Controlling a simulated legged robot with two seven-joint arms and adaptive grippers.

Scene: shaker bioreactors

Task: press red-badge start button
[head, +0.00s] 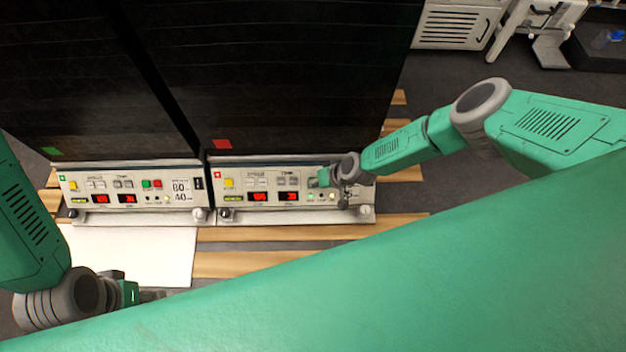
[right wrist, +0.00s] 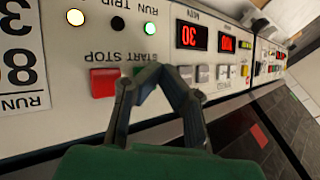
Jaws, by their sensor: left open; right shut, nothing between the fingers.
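The red-badge unit is the right one of two dark units, with a red badge (head: 222,144) above its white control panel (head: 250,205). My right gripper (head: 325,178) is at the right part of that panel. In the right wrist view the panel appears upside down. My right gripper (right wrist: 152,72) is shut and empty, its fingertips in front of the START label's button area. They hide most of the start button there; contact cannot be told. The red stop button (right wrist: 103,83) is just left of the fingertips. My left gripper (head: 145,296) is open at lower left, away from the panels.
The left unit has a green badge (head: 51,151) and a similar panel (head: 135,205). A white sheet (head: 150,255) lies in front of it. Red displays (right wrist: 191,36) and grey buttons (right wrist: 204,73) are right of my right fingertips in the wrist view.

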